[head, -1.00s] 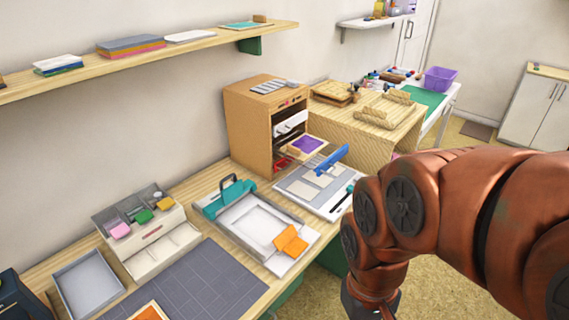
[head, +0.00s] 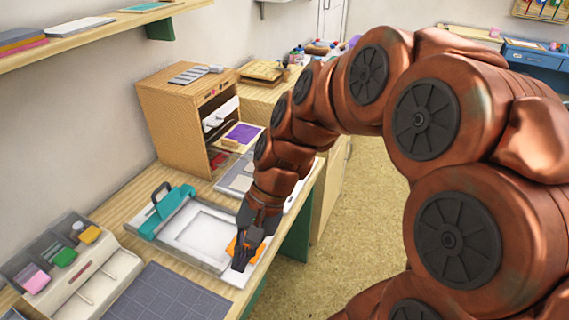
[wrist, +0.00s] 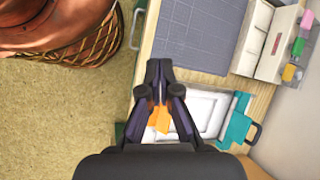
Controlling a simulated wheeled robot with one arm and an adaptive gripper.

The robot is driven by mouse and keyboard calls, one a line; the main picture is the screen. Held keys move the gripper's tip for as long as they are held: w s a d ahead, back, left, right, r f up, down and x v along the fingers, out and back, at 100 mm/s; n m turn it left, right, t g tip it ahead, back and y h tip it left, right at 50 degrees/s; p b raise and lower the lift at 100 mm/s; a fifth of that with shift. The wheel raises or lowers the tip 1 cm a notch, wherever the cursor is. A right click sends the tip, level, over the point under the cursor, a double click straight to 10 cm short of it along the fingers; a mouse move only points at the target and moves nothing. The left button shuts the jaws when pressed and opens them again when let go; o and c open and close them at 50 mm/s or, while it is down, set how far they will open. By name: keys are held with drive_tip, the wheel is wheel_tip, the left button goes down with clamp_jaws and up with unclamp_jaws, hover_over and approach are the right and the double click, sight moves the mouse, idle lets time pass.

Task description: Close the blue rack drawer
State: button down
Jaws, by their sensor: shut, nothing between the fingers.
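The wooden rack (head: 165,125) stands on the bench in the head view, its open front facing right. A white drawer (head: 221,114) shows in its upper part. No blue drawer front can be made out now; my arm covers the area right of the pad. My gripper (head: 240,265) is shut and empty, pointing down near the bench's front edge, beside an orange piece (head: 231,245). In the wrist view, the fingertips (wrist: 158,66) meet near the orange piece (wrist: 158,118).
A white tray with a teal clamp (head: 176,213) lies left of my gripper. A pad holder with coloured pads (head: 75,275) and a dark grey mat (head: 165,295) are nearer. A shelf (head: 90,30) runs along the wall. The floor (head: 365,200) right of the bench looks clear.

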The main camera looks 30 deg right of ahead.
drive_tip(key=w+d+f+m+t+y+b, duration=0.1)
drive_tip(key=w+d+m+t+y+b, duration=0.1)
drive_tip(key=w+d+m+t, duration=0.5)
drive_tip(key=w+d+f+m+t+y+b, duration=0.1)
drive_tip(key=w+d+m+t+y, duration=0.1)
drive_tip(key=w+d+m, duration=0.85)
drive_tip(key=s+d+f+m+t+h+b, duration=0.1)
drive_tip(key=d+m+t, duration=0.15)
drive_tip(key=d, duration=0.65)
drive_tip(key=s+d+f+m+t+h, duration=0.1)
drive_tip(key=d+m+t+h, duration=0.15)
drive_tip(key=d, duration=0.55)
drive_tip(key=p+x, duration=0.1)
drive_tip(key=x, duration=1.2)
drive_tip(key=shift+a+r+y, duration=0.25)
drive_tip(key=shift+a+y, duration=0.1)
drive_tip(key=shift+a, duration=0.05)
drive_tip(key=shift+w, duration=0.1)
